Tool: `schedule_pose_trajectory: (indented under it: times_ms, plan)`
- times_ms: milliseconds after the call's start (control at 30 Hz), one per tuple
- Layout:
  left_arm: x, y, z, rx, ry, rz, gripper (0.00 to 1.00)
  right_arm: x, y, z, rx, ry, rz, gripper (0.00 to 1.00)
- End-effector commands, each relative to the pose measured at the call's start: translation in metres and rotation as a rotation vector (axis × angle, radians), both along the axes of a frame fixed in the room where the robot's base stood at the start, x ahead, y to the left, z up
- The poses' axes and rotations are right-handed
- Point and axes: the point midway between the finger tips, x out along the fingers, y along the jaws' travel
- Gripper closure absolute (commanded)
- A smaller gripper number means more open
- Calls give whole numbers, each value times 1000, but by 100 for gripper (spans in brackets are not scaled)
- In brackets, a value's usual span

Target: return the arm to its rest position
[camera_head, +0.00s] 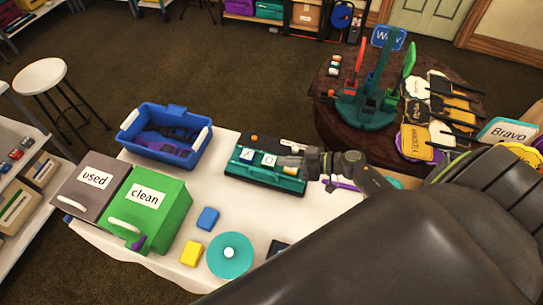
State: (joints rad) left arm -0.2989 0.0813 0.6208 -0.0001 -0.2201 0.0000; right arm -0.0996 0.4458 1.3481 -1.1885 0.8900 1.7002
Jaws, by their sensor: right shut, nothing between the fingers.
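My right arm (400,240) comes in from the lower right and fills much of that corner. Its right gripper (288,162) points left and is shut and empty. It is over the right end of a teal tray (255,178) with white letter tiles (247,155) on the white table. I cannot tell whether its fingertips touch the tray. My left gripper is not in view.
Left on the table (170,262) stand a grey "used" box (85,200), a green "clean" box (165,215) and a blue bin (150,120). A blue block (208,219), yellow block (191,252) and teal disc (230,256) lie in front. A round table (325,120) with signs stands behind.

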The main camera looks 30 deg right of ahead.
Motion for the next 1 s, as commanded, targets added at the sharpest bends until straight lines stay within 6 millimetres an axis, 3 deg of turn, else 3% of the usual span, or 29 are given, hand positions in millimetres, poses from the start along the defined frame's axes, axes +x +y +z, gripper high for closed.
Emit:
schedule_pose_trajectory:
  times_ms: [100, 300, 633, 1000]
  plan:
    - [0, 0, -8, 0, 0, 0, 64, -18, -17, 3, -3, 2, 0, 100]
    - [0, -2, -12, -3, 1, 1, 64, -33, -32, 11, 0, 0, 0, 100]
    - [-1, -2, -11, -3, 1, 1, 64, -36, -35, 15, 1, -1, 0, 100]
    - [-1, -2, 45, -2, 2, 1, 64, -36, -35, 71, 1, -1, 0, 100]
